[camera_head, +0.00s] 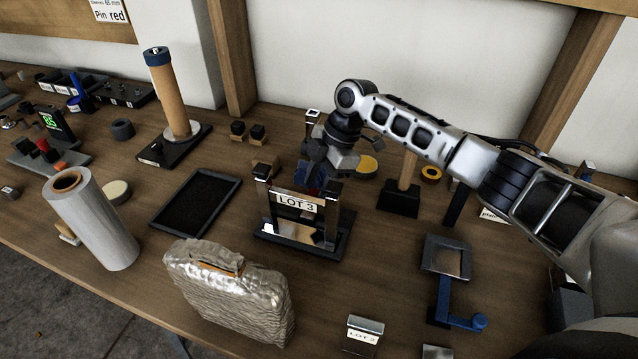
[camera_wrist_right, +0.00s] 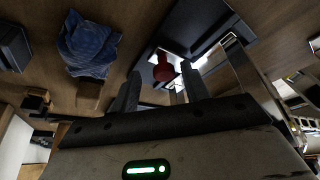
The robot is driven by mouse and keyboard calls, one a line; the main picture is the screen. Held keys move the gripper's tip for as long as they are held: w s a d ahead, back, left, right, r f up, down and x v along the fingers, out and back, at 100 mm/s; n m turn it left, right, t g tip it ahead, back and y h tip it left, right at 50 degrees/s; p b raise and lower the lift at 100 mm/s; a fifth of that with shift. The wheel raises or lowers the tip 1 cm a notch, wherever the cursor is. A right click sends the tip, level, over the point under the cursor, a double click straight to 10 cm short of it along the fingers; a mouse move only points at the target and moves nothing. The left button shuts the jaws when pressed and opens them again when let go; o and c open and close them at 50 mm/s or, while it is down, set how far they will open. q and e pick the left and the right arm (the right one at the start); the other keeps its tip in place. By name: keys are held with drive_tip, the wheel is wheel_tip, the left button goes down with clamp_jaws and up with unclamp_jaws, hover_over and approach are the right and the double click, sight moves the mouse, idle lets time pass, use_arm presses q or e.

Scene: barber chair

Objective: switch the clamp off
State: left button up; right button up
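No part in view is plainly labelled as the clamp. A black stand with a "LOT 3" plate (camera_head: 296,203) and a shiny lower plate stands mid-table. My right gripper (camera_head: 328,160) reaches in from the right, just behind and above this stand, and partly hides what is there. In the right wrist view a red knob (camera_wrist_right: 163,67) shows in front of a dark frame with shiny plates (camera_wrist_right: 180,45). The gripper's two fingers (camera_wrist_right: 158,92) are spread, with the knob seen between and beyond them and nothing held. My left gripper is not in view.
A blue cloth (camera_wrist_right: 88,45) is close beside the fingers in the right wrist view. A foil-wrapped block (camera_head: 228,290) is in front of the stand, a black tray (camera_head: 197,201) to its left, and a blue-handled device (camera_head: 446,262) to its right.

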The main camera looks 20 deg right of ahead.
drive_tip(key=b+v, duration=0.1)
drive_tip(key=v, duration=1.5)
